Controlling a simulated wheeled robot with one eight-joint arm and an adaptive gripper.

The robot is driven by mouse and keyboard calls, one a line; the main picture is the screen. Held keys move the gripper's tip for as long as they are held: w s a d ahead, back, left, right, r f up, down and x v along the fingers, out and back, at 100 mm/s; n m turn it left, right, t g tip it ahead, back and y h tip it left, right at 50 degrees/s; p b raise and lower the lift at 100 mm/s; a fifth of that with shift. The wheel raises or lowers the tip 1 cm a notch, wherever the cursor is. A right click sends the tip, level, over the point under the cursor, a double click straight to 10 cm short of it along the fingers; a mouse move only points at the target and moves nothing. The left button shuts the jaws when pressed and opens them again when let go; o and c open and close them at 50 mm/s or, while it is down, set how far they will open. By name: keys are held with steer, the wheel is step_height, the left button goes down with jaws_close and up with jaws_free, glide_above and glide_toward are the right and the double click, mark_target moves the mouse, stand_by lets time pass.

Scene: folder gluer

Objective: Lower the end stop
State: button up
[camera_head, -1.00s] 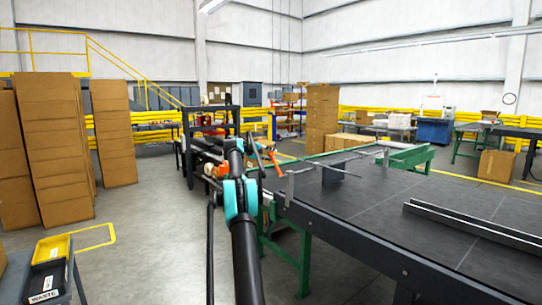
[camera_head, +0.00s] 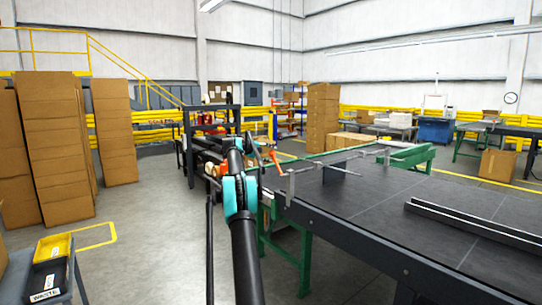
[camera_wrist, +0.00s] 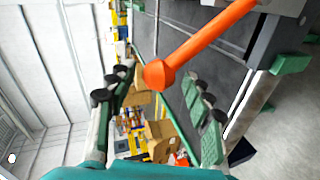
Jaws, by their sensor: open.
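An orange lever (camera_head: 275,160) with a rounded end stands at the near-left corner of the dark table. In the wrist view the orange lever (camera_wrist: 205,42) slants in from the upper right, and its ball end lies between the fingers in the picture. My gripper (camera_wrist: 157,90) is open, with a finger on either side; I cannot tell whether either touches the lever. In the head view my arm partly hides the gripper.
The dark table (camera_head: 390,205) on green legs fills the right side, with a long metal rail (camera_head: 470,225) on it. A dark machine frame (camera_head: 208,125) stands behind my arm. Cardboard stacks (camera_head: 60,140) and a small bin cart (camera_head: 50,265) are left. Floor between is clear.

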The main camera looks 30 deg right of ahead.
steer(key=v, duration=1.1)
steer(key=shift+f, duration=0.1)
steer(key=s+a+f+t+y, duration=0.1)
steer(key=s+a+f+y, duration=0.1)
steer(key=s+a+f, duration=0.45)
steer(key=s+a+f+y, duration=0.3)
steer(key=s+a, duration=0.4)
steer(key=a, duration=0.2)
steer(key=s+a+f+t+y, duration=0.1)
steer(key=s+a+f+y, duration=0.1)
steer(key=s+a+f, duration=0.4)
steer(key=s+a+f+y, duration=0.2)
steer(key=s+a+f, duration=0.4)
steer(key=s, duration=0.6)
steer(key=s+a+f+y, duration=0.2)
steer(key=s+a+f, duration=0.4)
steer(key=s+a, duration=0.3)
steer(key=s+a+f+y, duration=0.3)
steer(key=s+a+f, duration=0.4)
steer(key=s, duration=0.7)
steer(key=shift+s+a, duration=0.3)
steer(key=shift+a, duration=0.4)
